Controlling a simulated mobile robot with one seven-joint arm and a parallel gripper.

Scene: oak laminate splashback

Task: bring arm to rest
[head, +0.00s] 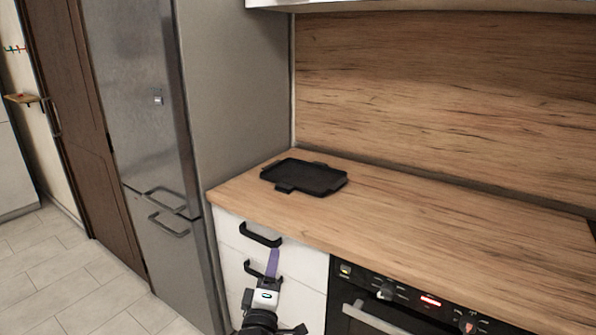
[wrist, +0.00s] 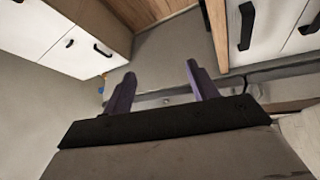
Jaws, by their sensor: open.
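My gripper (head: 272,255) is low in the head view, in front of the white drawers (head: 308,266) and below the worktop edge. Its purple fingers overlap the lower drawer handle in the picture; I cannot tell whether they touch it. In the wrist view my gripper (wrist: 160,69) shows two purple fingers spread apart with nothing between them. It is open and empty. Part of my arm shows at the bottom of the head view.
A black tray (head: 305,177) lies on the wooden worktop (head: 430,225). The oven (head: 405,312) is right of the drawers, the grey fridge (head: 150,100) left. Black handles (head: 260,234) stick out near my gripper. Tiled floor (head: 75,265) is open at left.

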